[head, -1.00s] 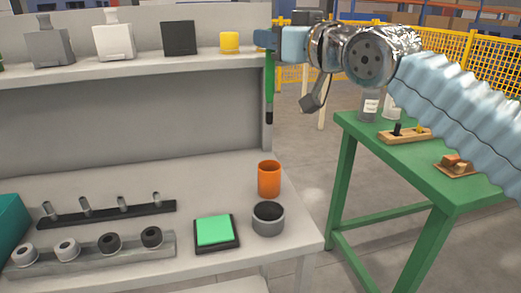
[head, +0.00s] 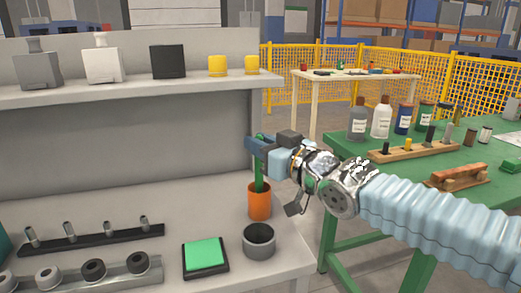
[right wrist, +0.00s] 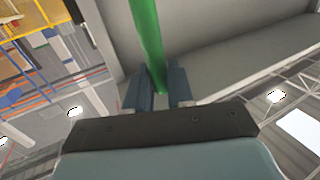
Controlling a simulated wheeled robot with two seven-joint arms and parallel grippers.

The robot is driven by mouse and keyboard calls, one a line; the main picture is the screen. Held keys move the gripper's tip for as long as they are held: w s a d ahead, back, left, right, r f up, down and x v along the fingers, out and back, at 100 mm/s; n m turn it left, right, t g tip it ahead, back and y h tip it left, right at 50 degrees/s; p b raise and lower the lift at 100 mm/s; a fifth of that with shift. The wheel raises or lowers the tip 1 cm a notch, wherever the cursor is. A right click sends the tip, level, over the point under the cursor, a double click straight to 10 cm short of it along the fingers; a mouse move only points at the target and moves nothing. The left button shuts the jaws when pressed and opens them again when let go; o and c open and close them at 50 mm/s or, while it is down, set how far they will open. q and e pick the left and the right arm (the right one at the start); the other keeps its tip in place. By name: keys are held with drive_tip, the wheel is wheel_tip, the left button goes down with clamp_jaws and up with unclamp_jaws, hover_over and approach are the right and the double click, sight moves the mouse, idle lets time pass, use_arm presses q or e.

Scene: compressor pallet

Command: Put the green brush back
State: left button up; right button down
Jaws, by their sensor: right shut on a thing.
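The green brush (head: 259,181) stands upright with its lower end inside the orange cup (head: 260,202) on the grey bench. My right gripper (head: 258,145) is shut on its upper part, above the cup's rim. In the right wrist view the green handle (right wrist: 147,40) runs between the two blue fingers (right wrist: 160,88). The brush's lower end is hidden by the cup, so I cannot tell whether it touches the bottom. My left gripper is not in view.
A grey cup (head: 259,242) stands just in front of the orange cup, beside a green pad (head: 205,253) in a black tray. A shelf (head: 130,90) with several containers overhangs the bench. A green table (head: 470,200) with bottles stands at the right.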

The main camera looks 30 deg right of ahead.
drive_tip(key=shift+f, duration=0.6)
drive_tip(key=c, duration=1)
unclamp_jaws()
drive_tip(key=s+d+b, duration=0.1)
drive_tip(key=s, duration=1.1)
drive_tip(key=shift+d, duration=0.4)
